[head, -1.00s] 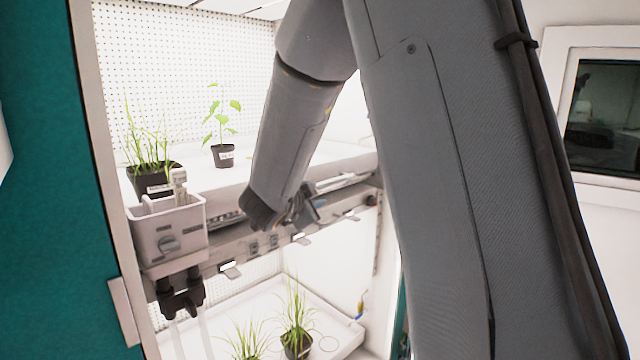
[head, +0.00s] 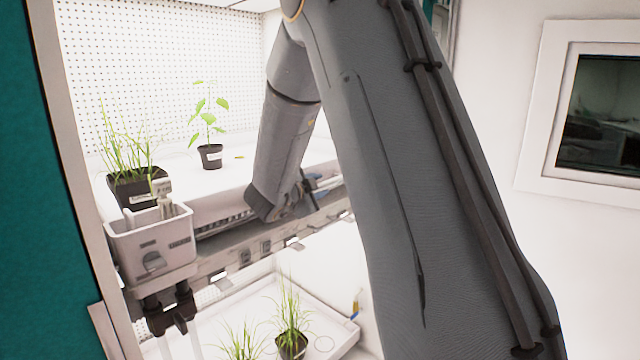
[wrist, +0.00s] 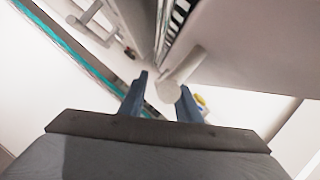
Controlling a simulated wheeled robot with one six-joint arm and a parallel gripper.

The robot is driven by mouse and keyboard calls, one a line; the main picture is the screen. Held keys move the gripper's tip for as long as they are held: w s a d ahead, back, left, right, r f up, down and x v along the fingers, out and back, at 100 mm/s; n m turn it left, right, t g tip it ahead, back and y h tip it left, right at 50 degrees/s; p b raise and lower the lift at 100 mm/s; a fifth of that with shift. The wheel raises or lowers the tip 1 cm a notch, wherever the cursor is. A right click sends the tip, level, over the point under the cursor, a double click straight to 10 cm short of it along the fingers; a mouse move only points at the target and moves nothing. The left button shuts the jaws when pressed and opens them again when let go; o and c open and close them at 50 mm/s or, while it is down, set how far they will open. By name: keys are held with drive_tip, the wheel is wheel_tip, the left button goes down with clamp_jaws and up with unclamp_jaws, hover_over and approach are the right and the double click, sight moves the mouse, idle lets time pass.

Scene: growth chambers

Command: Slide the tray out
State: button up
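The white upper tray (head: 228,181) lies on the upper shelf of the open chamber in the head view. It carries a pot of grassy plants (head: 130,190) and a pot with a leafy seedling (head: 210,156). My gripper (head: 290,205) is at the tray's front edge, right of the middle; its fingers are mostly hidden there. In the wrist view my gripper (wrist: 163,95) has its two fingers apart, with a pale round-ended peg or handle (wrist: 171,88) at the fingertips. A gap shows on its left. I cannot tell whether the right finger touches it.
A grey caddy (head: 152,248) hangs at the shelf's front left. Below, a lower white tray (head: 335,330) holds grassy pots (head: 291,340). A teal door or panel (head: 30,200) stands at the left. A framed dark window (head: 605,110) is on the right wall.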

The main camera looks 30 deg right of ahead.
drive_tip(key=shift+w+d+f, duration=0.1)
drive_tip(key=shift+w+d, duration=0.15)
drive_tip(key=shift+d, duration=0.1)
clamp_jaws()
